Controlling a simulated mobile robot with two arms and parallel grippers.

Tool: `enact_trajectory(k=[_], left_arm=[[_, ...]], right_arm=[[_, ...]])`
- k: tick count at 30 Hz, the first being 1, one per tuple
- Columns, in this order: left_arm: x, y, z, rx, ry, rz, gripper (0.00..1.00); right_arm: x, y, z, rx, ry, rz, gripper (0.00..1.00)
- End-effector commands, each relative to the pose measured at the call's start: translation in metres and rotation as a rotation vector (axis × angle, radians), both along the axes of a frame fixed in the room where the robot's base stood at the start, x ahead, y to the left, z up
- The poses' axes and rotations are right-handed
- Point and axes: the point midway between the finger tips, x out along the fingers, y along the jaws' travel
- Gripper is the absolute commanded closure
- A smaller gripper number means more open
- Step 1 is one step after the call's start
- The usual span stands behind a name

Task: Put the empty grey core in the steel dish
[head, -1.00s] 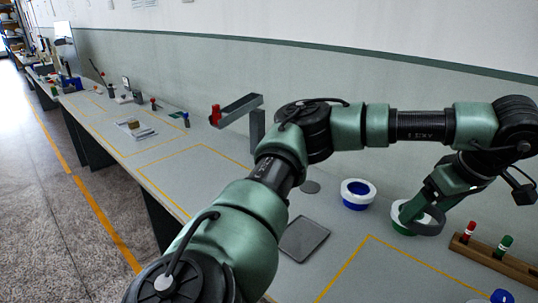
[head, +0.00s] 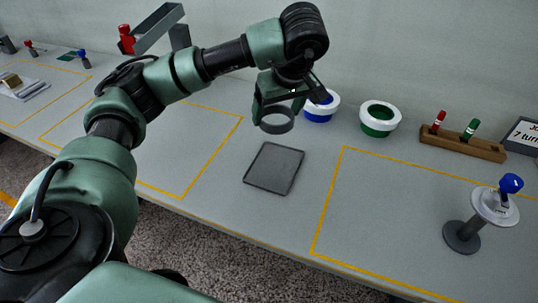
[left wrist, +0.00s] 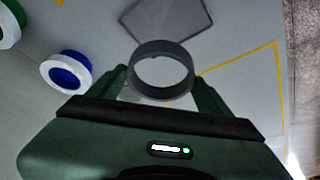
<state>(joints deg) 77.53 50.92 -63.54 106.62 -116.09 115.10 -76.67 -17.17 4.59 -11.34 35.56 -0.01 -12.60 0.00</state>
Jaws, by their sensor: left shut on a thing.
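The empty grey core (head: 277,119) is a plain open ring. My left gripper (head: 281,105) is shut on it and holds it above the table behind a flat dark grey square tray (head: 274,167). In the left wrist view the core (left wrist: 161,46) sits between the two fingers of the left gripper (left wrist: 160,78), its hole facing the camera. The tray (left wrist: 172,18) shows beyond it at the top. I cannot tell for sure which thing is the steel dish. A grey disc seen earlier near the blue-lined bowl is now hidden. My right gripper is not in view.
A wooden rack (head: 462,144) holds red and green pegs. A spindle with a blue knob (head: 490,208) stands at right. The yellow-outlined area right of the tray has free room.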

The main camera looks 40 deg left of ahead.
Motion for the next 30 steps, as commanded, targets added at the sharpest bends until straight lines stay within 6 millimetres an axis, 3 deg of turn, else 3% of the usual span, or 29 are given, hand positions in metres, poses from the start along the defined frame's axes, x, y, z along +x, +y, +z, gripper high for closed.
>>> enact_trajectory(k=[1,12,20,27,30], left_arm=[[-0.002,-0.001,-0.021,-0.002,0.008,-0.001,0.6],[-0.001,0.0,-0.102,0.001,0.004,0.002,0.6],[0.0,0.0,-0.121,0.0,0.002,0.002,0.6],[-0.001,0.0,-0.155,0.0,0.002,0.002,0.6],[0.0,0.0,-0.157,0.0,0.0,0.001,0.6]], right_arm=[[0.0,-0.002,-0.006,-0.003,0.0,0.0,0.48],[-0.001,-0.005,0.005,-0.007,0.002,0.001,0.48],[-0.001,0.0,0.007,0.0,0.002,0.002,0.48],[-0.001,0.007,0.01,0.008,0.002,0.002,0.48],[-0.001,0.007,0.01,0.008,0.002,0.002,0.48]])
